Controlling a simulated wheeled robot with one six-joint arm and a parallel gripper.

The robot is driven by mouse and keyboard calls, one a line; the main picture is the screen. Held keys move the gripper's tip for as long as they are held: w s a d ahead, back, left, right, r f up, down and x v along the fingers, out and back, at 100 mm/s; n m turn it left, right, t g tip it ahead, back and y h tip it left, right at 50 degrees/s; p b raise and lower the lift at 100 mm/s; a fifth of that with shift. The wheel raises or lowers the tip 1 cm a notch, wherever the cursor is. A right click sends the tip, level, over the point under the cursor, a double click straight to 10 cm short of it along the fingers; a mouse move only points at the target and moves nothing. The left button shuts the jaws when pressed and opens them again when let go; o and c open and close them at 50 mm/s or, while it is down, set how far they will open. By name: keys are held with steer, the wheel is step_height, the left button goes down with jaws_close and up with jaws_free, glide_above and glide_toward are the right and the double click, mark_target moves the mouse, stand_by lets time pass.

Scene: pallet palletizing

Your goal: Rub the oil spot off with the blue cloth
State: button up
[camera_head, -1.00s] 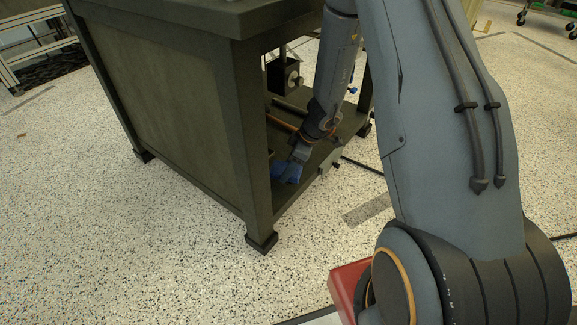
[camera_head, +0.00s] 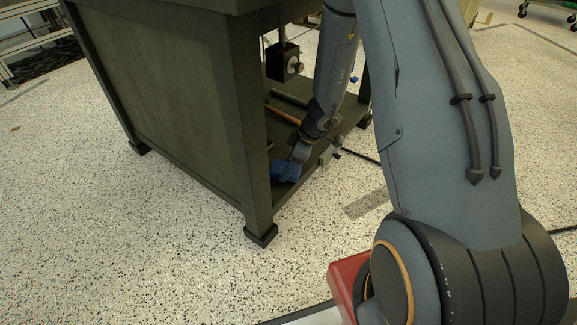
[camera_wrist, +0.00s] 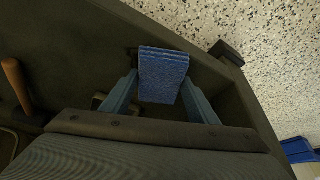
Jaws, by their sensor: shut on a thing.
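The blue cloth (camera_wrist: 163,75) is folded in layers and sits between the two fingers of my gripper (camera_wrist: 160,92) in the wrist view. My gripper is shut on it. In the head view the cloth (camera_head: 286,171) shows as a blue patch at the end of my gripper (camera_head: 295,160), inside the open side of the dark workbench, low over its bottom shelf (camera_head: 285,192). I cannot tell whether the cloth touches the shelf. The oil spot is not clearly visible; a dark patch shows beside the cloth's left edge in the wrist view.
The workbench leg (camera_head: 250,140) and side panel stand left of my arm, and its top is overhead. A wooden-handled tool (camera_wrist: 16,85) lies on the shelf. A black box with a knob (camera_head: 283,62) is further back. Speckled floor (camera_head: 150,260) is open in front.

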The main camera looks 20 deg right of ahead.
steer(key=shift+f+b, duration=0.6)
steer(key=shift+b, duration=0.2)
stand_by(0.8)
steer(key=shift+w+d+r+p, duration=0.15)
steer(key=shift+w+d+p, duration=0.25)
steer(key=shift+w+d, duration=0.7)
steer(key=shift+d, duration=0.25)
steer(key=shift+w+d, duration=0.35)
steer(key=shift+d, duration=0.3)
steer(key=shift+w+d+p, duration=0.35)
steer(key=shift+w+d, duration=0.35)
steer(key=shift+d, duration=0.25)
steer(key=shift+w+d, duration=0.1)
steer(key=shift+f+b, duration=0.25)
steer(key=shift+b, duration=0.15)
